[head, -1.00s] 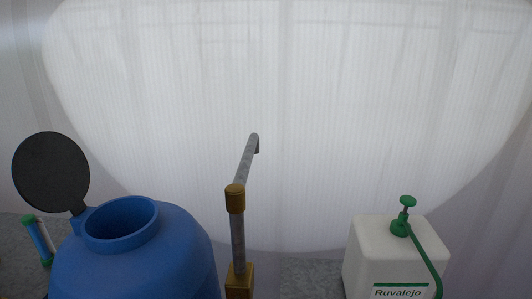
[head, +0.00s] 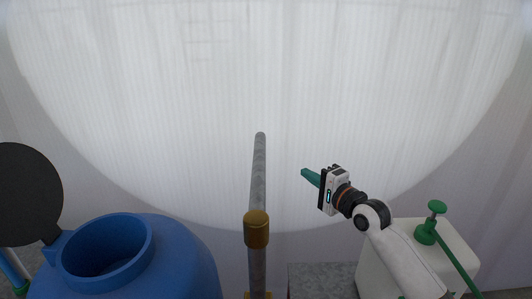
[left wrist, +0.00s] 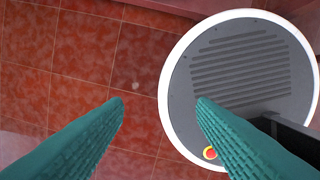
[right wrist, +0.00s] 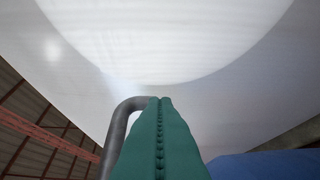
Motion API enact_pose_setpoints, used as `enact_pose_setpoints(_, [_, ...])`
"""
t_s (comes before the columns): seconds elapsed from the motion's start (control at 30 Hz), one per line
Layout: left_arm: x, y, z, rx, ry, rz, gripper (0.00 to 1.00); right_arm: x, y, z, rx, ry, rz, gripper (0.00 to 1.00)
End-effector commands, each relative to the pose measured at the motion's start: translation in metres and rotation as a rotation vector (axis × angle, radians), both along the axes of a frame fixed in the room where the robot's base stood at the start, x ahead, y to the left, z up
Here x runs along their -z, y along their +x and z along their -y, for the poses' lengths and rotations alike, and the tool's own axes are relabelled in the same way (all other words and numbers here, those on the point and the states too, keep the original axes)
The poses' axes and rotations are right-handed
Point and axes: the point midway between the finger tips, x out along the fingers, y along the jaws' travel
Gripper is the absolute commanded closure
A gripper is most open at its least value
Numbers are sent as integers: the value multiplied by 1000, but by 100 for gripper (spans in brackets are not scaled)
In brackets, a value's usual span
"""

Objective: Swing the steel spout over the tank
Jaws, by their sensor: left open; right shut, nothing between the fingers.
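The steel spout (head: 259,170) is a grey pipe on a brass collar (head: 257,229). It points away from me toward the back wall, to the right of the blue tank (head: 180,260), whose round mouth (head: 106,250) is open. My right gripper (head: 306,173) is shut and empty, a little to the right of the spout, with a gap between them in the head view. In the right wrist view the bent spout end (right wrist: 121,118) shows just left of the shut green fingers (right wrist: 160,102). My left gripper (left wrist: 160,102) is open and empty above the floor; the head view does not show it.
The tank's black lid (head: 28,195) stands open at the left. A white container (head: 455,240) with a green pump (head: 433,222) stands at the right, partly behind my right arm. A pale translucent wall is behind. Red floor tiles (left wrist: 60,60) show below my left gripper.

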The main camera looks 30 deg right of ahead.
Motion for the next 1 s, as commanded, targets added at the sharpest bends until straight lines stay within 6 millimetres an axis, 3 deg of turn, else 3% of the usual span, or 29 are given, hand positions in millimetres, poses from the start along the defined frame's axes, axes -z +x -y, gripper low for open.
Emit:
enact_pose_setpoints(0.47, [-3, -24, -1, 1, 2, -34, 48, -6, 8, 2, 3, 19, 9, 100])
enact_pose_setpoints(0.73, [-22, -7, 0, 2, 0, -10, 48, -9, 57, -5, 3, 16, 10, 100])
enact_pose_setpoints(0.97, [-35, -6, 1, 2, 0, -8, 48, -8, 104, -12, 3, 14, 9, 100])
enact_pose_setpoints(1.0, [-43, -6, 1, 2, -1, -9, 48, -9, 107, -20, 1, 19, 8, 100])
